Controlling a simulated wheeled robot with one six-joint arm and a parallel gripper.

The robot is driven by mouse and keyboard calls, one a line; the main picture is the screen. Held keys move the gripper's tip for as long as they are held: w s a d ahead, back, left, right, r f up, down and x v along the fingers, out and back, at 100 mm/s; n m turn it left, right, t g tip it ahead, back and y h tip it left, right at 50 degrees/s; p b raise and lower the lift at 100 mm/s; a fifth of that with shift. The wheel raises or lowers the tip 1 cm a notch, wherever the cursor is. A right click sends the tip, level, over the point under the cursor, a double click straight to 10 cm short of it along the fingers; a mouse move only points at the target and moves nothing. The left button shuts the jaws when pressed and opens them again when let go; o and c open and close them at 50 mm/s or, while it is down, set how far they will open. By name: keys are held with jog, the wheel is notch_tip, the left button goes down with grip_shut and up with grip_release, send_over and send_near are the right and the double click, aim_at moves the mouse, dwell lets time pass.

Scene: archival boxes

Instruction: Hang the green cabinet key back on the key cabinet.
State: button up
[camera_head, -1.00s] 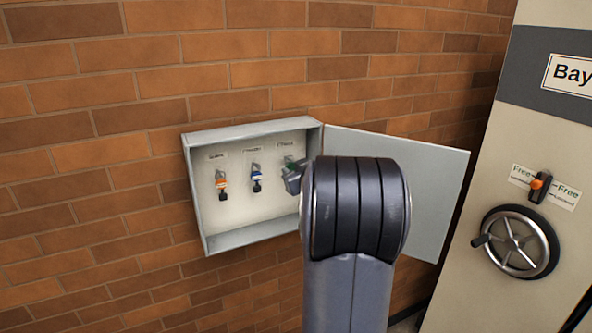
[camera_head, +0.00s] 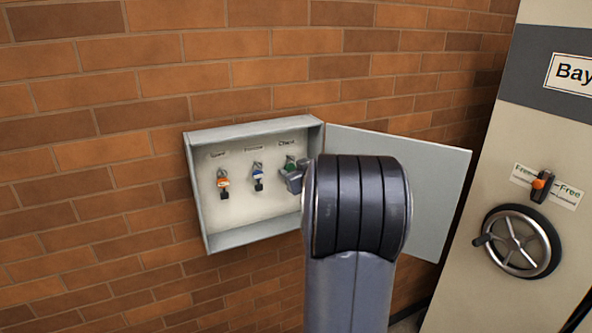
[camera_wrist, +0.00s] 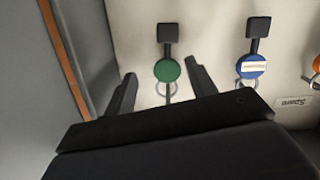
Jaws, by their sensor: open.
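The green cabinet key (camera_wrist: 167,71) has a round green tag, a ring and a dark end. It is at the right-hand place inside the open key cabinet (camera_head: 228,242), where its tag (camera_head: 290,161) shows just above my gripper. In the wrist view, which looks upside down, it lines up with the blue-tagged key, and its ring appears to be on a thin peg. My gripper (camera_wrist: 160,71) is open, with one finger on each side of the green tag and gaps showing on both sides. In the head view my arm partly hides the gripper.
A blue-tagged key (camera_wrist: 251,66) and an orange-tagged key (camera_head: 223,184) hang beside it. The cabinet door (camera_head: 440,190) stands open to the right. Further right is a beige bay unit (camera_head: 460,250) with a handwheel (camera_head: 520,241). Brick wall surrounds the cabinet.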

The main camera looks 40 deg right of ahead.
jog(key=v, duration=1)
jog(key=shift+s, duration=0.4)
jog(key=shift+w+a+r, duration=0.1)
jog(key=x, duration=1.1)
jog(key=shift+s+b, duration=0.2)
jog(key=shift+b, duration=0.1)
jog(key=shift+s+a+r, duration=0.2)
jog(key=shift+s+r, duration=0.1)
jog(key=shift+s, duration=0.1)
jog(key=shift+w+f, duration=0.1)
jog(key=shift+w, duration=0.05)
